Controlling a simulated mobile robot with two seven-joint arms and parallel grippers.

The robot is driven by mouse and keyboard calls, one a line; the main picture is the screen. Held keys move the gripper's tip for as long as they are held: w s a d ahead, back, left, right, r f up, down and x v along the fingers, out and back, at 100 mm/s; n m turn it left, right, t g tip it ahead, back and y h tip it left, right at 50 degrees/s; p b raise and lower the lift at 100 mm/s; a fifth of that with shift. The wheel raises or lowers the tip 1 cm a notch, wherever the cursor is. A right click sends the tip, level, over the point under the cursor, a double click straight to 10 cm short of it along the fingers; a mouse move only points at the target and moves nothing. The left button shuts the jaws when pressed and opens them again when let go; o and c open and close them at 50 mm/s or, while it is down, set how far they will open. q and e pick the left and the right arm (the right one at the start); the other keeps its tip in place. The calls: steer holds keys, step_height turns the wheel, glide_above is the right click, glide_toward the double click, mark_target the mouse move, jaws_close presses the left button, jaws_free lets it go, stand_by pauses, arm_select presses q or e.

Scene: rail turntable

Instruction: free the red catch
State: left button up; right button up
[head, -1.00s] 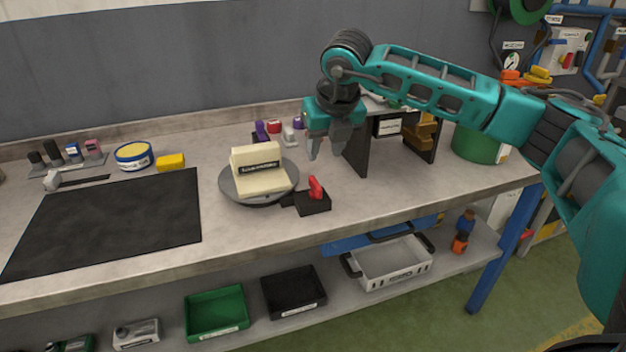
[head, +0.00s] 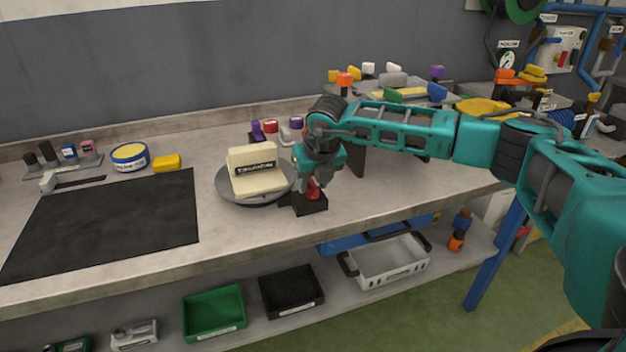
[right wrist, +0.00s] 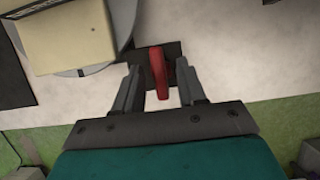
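The red catch (head: 313,191) stands on a black block (head: 311,206) at the front right of the grey turntable (head: 232,194). A cream box (head: 257,180) with a dark label sits on the turntable. My right gripper (head: 312,185) is down at the catch. In the right wrist view the red catch (right wrist: 159,74) lies between the two fingers of the gripper (right wrist: 161,78), with gaps on both sides, so the fingers are open around it. The black block (right wrist: 177,60) shows beyond the fingertips. My left gripper is in neither view.
A black mat (head: 110,222) covers the left of the bench. A yellow block (head: 167,162) and a round yellow tin (head: 130,157) stand behind it. A dark upright panel (head: 357,160) stands right behind my right gripper. The bench front is clear.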

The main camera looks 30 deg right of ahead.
jaws_close()
stand_by(0.5)
steer(key=n+y+b, duration=0.1)
steer(key=n, duration=0.2)
steer(key=shift+s+d+f, duration=0.1)
steer(key=n+y, duration=0.2)
steer(key=n, duration=0.2)
steer(key=shift+d+n+b, duration=0.1)
steer(key=shift+n+b, duration=0.2)
steer(key=n+g+y, duration=0.1)
steer(key=n, duration=0.3)
steer(key=shift+n, duration=0.3)
steer(key=n+g, duration=0.1)
steer(key=n, duration=0.1)
steer(key=n+g+y+b, duration=0.1)
steer(key=n, duration=0.1)
steer(key=shift+w+d+n, duration=0.15)
steer(key=shift+w+n, duration=0.05)
steer(key=shift+n, duration=0.2)
